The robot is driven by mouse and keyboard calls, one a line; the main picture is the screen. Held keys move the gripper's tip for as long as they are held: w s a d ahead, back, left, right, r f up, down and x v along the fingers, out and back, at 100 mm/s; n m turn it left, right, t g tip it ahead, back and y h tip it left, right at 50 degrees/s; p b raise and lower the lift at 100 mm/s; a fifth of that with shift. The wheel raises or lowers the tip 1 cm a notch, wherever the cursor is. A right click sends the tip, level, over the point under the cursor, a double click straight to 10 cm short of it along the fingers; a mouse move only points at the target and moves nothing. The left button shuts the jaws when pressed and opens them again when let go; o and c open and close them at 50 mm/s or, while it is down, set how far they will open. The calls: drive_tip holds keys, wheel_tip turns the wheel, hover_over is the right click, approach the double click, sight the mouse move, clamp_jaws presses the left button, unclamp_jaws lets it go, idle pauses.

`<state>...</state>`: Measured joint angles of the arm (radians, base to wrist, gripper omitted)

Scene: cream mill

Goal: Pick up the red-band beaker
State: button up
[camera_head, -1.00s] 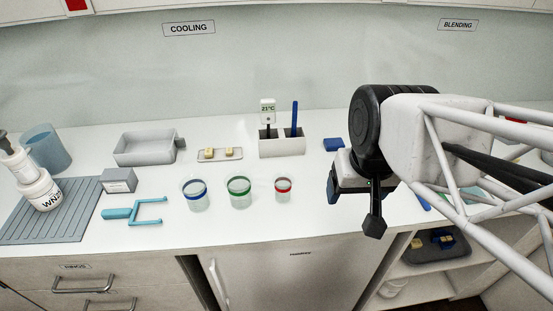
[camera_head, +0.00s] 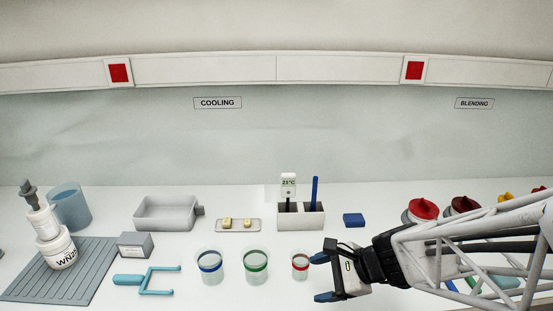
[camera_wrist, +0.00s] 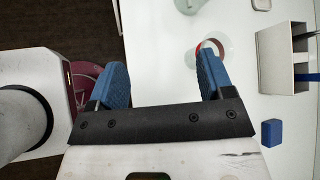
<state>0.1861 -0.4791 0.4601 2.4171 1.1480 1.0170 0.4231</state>
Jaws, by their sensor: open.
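The red-band beaker (camera_head: 300,268) is small and clear with a red ring, and stands upright on the white counter. My gripper (camera_head: 322,278) is open and empty, just right of it, with blue fingertips pointing left in the head view. The far finger is close to the beaker's right side; I cannot tell whether they touch. In the wrist view the red-band beaker (camera_wrist: 220,42) lies beyond the right finger, which partly hides it. It is not between the fingers of my gripper (camera_wrist: 162,62); the near finger is over the counter's front edge.
A green-band beaker (camera_head: 255,268) and a blue-band beaker (camera_head: 209,268) stand left of the red one. Behind are a grey holder (camera_head: 301,217) with a thermometer and blue stick, and a blue block (camera_head: 354,220). Red-lidded jars (camera_head: 422,212) stand at right.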

sight(302, 265)
drive_tip(key=w+f+m+t, duration=0.1)
drive_tip(key=m, duration=0.1)
drive_tip(key=w+d+f+m+t, duration=0.1)
drive_tip(key=w+m, duration=0.1)
drive_tip(key=m, duration=0.1)
drive_tip(key=w+d+f+m+t+y, duration=0.1)
drive_tip(key=w+f+m+t, duration=0.1)
drive_tip(key=m, duration=0.1)
drive_tip(key=shift+d, duration=0.15)
drive_tip(key=shift+w+d+f+m+t, duration=0.35)
drive_tip(key=shift+w+m+t, duration=0.1)
drive_tip(key=shift+m, duration=0.15)
drive_tip(key=shift+a, duration=0.15)
drive_tip(key=shift+x, duration=1.2)
drive_tip(key=shift+w+f, duration=0.1)
drive_tip(key=shift+x, duration=2.5)
drive_tip(key=shift+f, duration=0.1)
drive_tip(key=c, duration=1)
